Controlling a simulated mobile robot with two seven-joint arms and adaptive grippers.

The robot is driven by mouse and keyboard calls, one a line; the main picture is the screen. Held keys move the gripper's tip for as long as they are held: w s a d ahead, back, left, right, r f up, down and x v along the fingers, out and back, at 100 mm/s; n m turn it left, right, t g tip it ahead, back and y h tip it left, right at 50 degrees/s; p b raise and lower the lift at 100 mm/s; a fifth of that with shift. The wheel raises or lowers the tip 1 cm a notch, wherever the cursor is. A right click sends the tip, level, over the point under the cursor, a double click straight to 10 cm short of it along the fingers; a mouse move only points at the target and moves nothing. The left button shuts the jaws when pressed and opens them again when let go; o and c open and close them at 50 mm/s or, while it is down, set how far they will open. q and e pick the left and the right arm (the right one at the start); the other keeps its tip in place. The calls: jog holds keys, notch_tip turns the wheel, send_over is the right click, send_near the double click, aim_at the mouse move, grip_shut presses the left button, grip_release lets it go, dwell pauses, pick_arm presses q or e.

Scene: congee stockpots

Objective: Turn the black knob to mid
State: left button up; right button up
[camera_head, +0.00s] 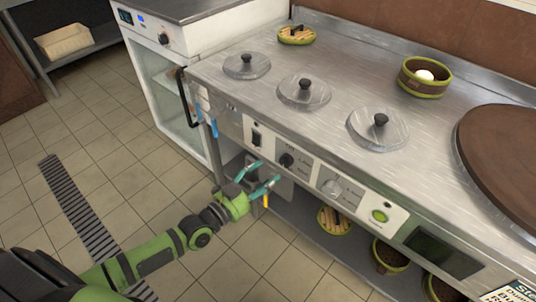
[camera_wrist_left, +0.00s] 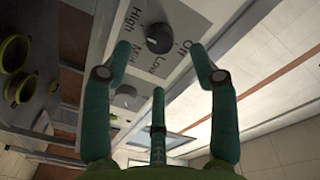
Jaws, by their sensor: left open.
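The black knob (camera_head: 286,160) sits on a pale label plate on the front panel of the steel counter. In the left wrist view the black knob (camera_wrist_left: 158,39) shows with the words Off, Low, Mid and High around it. I cannot tell clearly which word it points to. My left gripper (camera_head: 260,176) is open and empty, just in front of and slightly below the knob. In the left wrist view the teal fingers of my left gripper (camera_wrist_left: 160,65) are spread, with the knob beyond and between the upper two, apparently not touching. My right gripper is not in view.
A grey knob (camera_head: 331,188), a green button (camera_head: 380,216) and a black switch (camera_head: 257,137) share the panel. Several lidded pots are set in the counter (camera_head: 328,58) above. A shelf below holds baskets (camera_head: 335,220). The tiled floor (camera_head: 130,130) at left is mostly clear.

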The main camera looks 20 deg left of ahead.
aim_at(284, 162)
pick_arm(q)
jog(key=x, duration=0.3)
jog(key=b+x, duration=0.1)
jog(key=x, duration=0.2)
jog(key=shift+w+d+r, duration=0.15)
jog(key=shift+d+r, duration=0.05)
jog(key=shift+d, duration=0.15)
jog(key=c, duration=1.1)
